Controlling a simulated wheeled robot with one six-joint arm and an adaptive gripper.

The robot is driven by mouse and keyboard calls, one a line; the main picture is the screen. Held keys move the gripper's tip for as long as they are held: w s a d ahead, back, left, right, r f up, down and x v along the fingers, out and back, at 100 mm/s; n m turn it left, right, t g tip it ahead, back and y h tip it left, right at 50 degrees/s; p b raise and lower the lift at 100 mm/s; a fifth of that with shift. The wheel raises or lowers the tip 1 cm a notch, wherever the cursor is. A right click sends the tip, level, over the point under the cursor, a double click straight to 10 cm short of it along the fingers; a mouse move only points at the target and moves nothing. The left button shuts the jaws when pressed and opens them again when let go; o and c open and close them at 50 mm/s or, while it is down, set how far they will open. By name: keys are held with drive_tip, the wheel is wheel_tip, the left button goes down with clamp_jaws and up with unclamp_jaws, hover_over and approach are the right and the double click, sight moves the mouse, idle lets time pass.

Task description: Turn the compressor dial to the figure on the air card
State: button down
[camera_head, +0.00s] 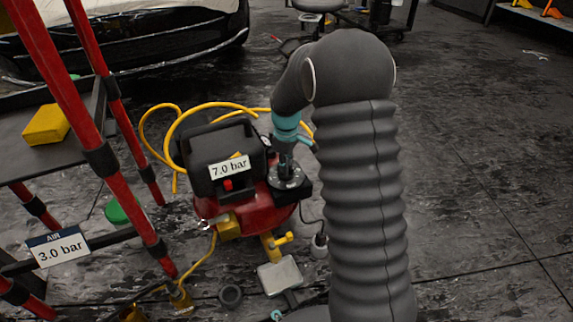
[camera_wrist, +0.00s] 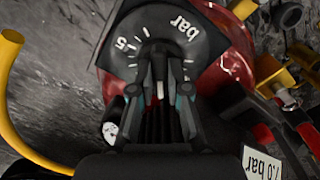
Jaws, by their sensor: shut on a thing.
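The air card (camera_head: 58,247) hangs from the red-legged stand at the lower left and reads "AIR 3.0 bar". The red compressor (camera_head: 270,207) stands on the floor in the middle, with a "7.0 bar" label (camera_head: 229,167) on its black housing; that label also shows in the wrist view (camera_wrist: 262,163). The compressor dial (camera_wrist: 200,50) is black with white marks, "bar" and a "5" visible. My gripper (camera_wrist: 160,75) is over the dial's centre, its fingers closed on the knob, which they mostly hide. In the head view my gripper (camera_head: 287,165) points down at the dial plate.
A yellow hose (camera_head: 165,120) loops behind the compressor. Red stand legs (camera_head: 120,125) and a dark shelf with a yellow block (camera_head: 46,125) are on the left. A grey pedal-like plate (camera_head: 280,274) lies in front. Floor to the right is mostly open.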

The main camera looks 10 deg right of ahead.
drive_tip(key=m+p, duration=0.1)
drive_tip(key=m, duration=0.3)
drive_tip(key=shift+m+p, duration=0.55)
drive_tip(key=shift+m, duration=1.05)
drive_tip(key=c, duration=1.2)
unclamp_jaws()
drive_tip(key=shift+o, duration=0.3)
drive_tip(key=shift+r, duration=0.1)
wheel_tip(320, 180, up, 12)
